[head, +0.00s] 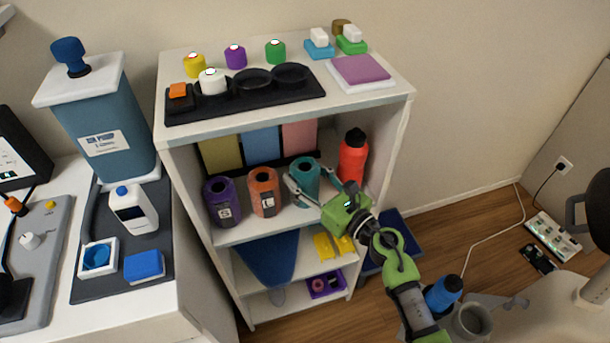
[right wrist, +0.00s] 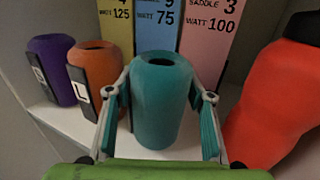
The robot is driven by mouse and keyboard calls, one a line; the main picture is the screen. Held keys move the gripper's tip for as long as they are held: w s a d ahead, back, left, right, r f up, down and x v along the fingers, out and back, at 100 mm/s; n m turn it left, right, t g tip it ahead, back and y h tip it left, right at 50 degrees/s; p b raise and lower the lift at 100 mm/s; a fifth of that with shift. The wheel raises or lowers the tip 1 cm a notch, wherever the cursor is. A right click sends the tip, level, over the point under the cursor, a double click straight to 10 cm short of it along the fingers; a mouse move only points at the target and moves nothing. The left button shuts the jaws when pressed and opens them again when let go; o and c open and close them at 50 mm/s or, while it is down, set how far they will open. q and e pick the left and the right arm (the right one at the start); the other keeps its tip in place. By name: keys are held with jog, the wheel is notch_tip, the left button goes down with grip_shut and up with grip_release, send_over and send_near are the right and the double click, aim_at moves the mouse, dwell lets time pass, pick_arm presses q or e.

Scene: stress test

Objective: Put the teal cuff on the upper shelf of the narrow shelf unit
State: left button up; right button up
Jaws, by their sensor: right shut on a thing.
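The teal cuff (head: 306,178) is upright in the upper compartment of the narrow shelf unit (head: 400,105), right of an orange cuff (head: 264,190) and a purple cuff (head: 221,203). My right gripper (head: 303,186) reaches in from the front and is shut on the teal cuff. In the right wrist view its fingers (right wrist: 160,98) lie on both sides of the teal cuff (right wrist: 164,112). Whether the cuff's base touches the shelf board (right wrist: 70,122) is hard to tell. My left gripper is not in view.
A red bottle (head: 352,157) stands close to the right of the teal cuff. Coloured panels (head: 261,145) stand behind. Lower shelves hold a blue item (head: 270,258), yellow pieces (head: 323,245) and a purple tray (head: 325,284). The unit's top carries a black holder (head: 240,98) and small items.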

jog(key=shift+f, duration=0.15)
jog(key=o, duration=1.2)
jog(key=shift+s+d, duration=0.2)
jog(key=b+v, duration=0.1)
jog(key=v, duration=1)
jog(key=shift+s+d, duration=0.15)
jog(key=shift+s, duration=0.05)
jog(key=shift+r, duration=0.2)
